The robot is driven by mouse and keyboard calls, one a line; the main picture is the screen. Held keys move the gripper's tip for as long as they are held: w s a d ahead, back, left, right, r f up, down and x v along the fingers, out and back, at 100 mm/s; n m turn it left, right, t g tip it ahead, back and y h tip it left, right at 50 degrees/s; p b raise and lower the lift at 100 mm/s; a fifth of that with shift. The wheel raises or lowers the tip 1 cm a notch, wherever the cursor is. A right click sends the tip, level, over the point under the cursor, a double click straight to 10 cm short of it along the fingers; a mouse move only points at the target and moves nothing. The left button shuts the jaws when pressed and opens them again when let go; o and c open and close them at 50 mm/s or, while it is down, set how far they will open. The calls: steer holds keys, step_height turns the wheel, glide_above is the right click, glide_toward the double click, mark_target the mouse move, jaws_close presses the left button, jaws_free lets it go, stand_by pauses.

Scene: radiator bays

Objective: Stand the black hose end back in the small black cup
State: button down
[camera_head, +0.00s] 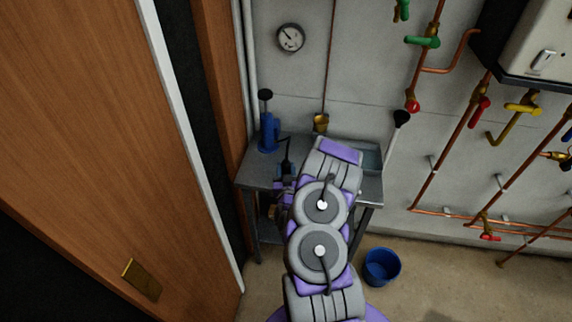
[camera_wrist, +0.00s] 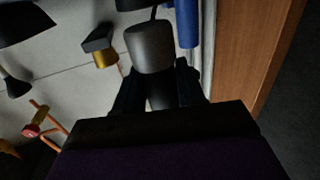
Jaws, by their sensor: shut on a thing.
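In the wrist view my gripper (camera_wrist: 159,90) is shut on the hose end, a dark grey cylinder (camera_wrist: 150,48) with a narrower black part between the fingers. A thin black line, perhaps its hose, leaves the cylinder at the picture's top. In the head view my arm covers much of the metal table (camera_head: 371,187), and the fingers are not clear. A small dark shape (camera_head: 286,166) beside my arm may be the held part. I cannot pick out the small black cup for certain; it may be hidden or out of frame.
A blue pump-like body (camera_head: 268,133) with a black knob stands at the table's left back. A brass-coloured fitting (camera_head: 321,122) is at the back. A black funnel shape (camera_head: 401,118) is by the wall. A blue bucket (camera_head: 381,267) stands on the floor; a wooden door (camera_head: 90,150) is left.

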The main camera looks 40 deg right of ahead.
steer(key=x, duration=0.4)
steer(key=b+x, duration=0.1)
steer(key=x, duration=0.2)
steer(key=shift+s+d+f, duration=0.2)
steer(key=shift+f, duration=0.2)
steer(key=shift+f+b, duration=0.6)
steer(key=shift+f, duration=1.1)
steer(key=shift+f, duration=0.1)
steer(key=shift+f, duration=0.15)
steer(key=c, duration=0.7)
jaws_free()
